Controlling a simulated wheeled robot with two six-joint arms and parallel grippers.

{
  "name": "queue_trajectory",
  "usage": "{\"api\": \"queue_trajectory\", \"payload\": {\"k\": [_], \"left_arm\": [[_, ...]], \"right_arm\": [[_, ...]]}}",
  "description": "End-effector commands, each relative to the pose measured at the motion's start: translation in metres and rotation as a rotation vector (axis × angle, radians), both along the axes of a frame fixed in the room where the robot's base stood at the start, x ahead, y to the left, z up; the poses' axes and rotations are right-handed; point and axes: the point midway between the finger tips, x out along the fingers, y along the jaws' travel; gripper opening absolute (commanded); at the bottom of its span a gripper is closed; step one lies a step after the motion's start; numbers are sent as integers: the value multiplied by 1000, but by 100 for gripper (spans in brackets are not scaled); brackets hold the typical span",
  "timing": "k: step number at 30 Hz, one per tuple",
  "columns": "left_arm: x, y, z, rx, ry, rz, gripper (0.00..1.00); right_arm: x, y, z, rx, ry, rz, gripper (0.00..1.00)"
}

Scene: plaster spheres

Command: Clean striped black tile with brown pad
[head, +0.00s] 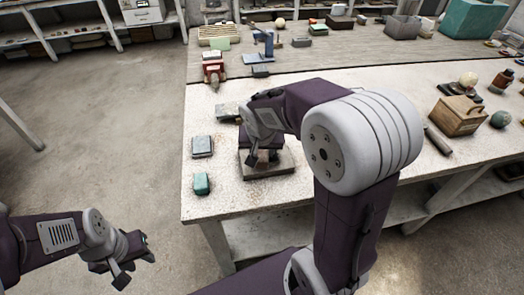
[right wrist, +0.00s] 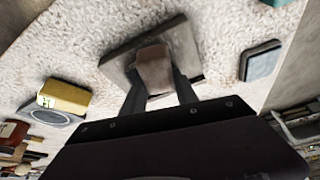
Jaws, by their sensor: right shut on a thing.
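My right gripper (head: 262,158) is shut on a brown pad (right wrist: 155,70) over a dark grey slab-like tile (right wrist: 121,62). In the right wrist view the pad sits between the two fingers and appears to rest on the tile. In the head view the tile (head: 280,168) lies flat near the table's front, partly hidden by my gripper. I cannot make out stripes on it. A second tile (head: 203,146), blue-grey with a dark edge, lies to its left and also shows in the right wrist view (right wrist: 262,62). My left gripper (head: 130,266) is open and empty, off the table.
A yellow block (right wrist: 63,97) sits on a grey tile beyond my right gripper. A wooden box (head: 457,117), a dark jar (head: 501,81) and pale spheres stand at the right.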

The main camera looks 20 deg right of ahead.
Motion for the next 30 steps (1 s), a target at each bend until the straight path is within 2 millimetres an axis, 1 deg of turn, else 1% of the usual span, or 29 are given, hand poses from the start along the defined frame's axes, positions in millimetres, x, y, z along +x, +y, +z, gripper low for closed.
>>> {"api": "queue_trajectory", "payload": {"k": [4,11,18,25,30], "left_arm": [[0,0,6,0,0,0,36],[0,0,6,0,0,0,36],[0,0,10,0,0,0,36],[0,0,10,0,0,0,36],[0,0,14,0,0,0,36]], "right_arm": [[10,-5,2,0,0,0,0],[15,-8,1,0,-1,0,0],[28,-14,-1,0,0,0,0],[27,-14,-1,0,0,1,0],[19,-9,8,0,-1,2,0]]}}
